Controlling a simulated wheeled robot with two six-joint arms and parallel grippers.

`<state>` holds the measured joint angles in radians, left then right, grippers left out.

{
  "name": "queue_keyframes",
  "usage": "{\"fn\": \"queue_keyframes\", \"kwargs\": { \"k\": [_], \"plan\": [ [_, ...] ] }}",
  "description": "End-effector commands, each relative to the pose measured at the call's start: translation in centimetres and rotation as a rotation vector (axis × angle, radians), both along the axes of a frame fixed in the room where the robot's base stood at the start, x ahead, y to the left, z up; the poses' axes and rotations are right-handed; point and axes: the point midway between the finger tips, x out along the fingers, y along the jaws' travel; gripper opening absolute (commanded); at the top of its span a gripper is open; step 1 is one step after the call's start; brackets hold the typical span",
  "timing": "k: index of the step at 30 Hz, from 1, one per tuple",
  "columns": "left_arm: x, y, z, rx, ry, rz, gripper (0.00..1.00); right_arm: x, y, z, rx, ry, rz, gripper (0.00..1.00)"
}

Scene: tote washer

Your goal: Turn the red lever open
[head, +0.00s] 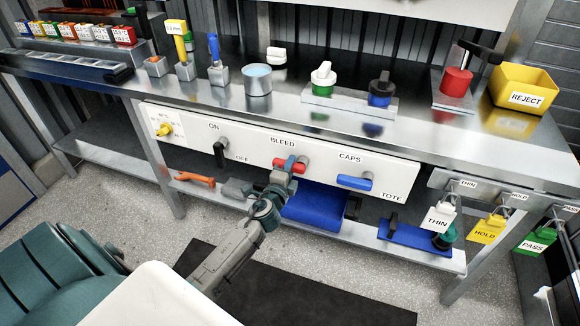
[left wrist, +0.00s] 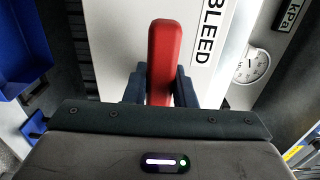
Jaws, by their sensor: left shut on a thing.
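The red lever (head: 288,163) is on the white panel (head: 318,167) on the front of the bench, just under the word BLEED. Its handle lies roughly level in the head view and reaches left from its grey pivot. My left gripper (head: 284,174) is at the handle, shut on it, and partly hides it. In the left wrist view the red lever (left wrist: 164,45) stands between the two dark fingers of the left gripper (left wrist: 160,88), with BLEED printed to its right. My right gripper is in neither view.
A black lever (head: 219,154) labelled ON and OFF is to the left. A blue lever (head: 354,182) under CAPS is to the right. A blue tote (head: 315,208) lies on the lower shelf below. A gauge (left wrist: 252,67) shows beside the lever in the wrist view.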

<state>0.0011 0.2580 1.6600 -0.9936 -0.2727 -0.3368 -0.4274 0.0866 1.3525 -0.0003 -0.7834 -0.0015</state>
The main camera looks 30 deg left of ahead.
Motion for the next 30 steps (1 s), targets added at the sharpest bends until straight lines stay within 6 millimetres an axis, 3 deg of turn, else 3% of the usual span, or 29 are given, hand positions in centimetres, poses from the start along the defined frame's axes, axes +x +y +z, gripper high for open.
{"fn": "queue_keyframes", "kwargs": {
  "k": [11, 12, 15, 25, 30],
  "plan": [
    [0.0, 0.0, -0.1, 0.011, 0.004, -0.001, 0.0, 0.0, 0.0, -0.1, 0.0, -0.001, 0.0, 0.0],
    [0.0, 0.0, -0.1, 0.011, 0.004, -0.001, 0.26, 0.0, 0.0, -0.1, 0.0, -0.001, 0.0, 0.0],
    [0.0, 0.0, -0.1, 0.011, 0.004, -0.001, 0.45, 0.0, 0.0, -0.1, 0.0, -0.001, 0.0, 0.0],
    [-0.2, 0.0, -0.1, 0.009, 0.003, 0.0, 0.45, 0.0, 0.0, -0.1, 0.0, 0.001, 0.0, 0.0],
    [-2.2, -0.5, -0.3, 0.008, 0.005, 0.0, 0.45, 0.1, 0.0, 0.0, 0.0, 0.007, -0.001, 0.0]
  ]
}}
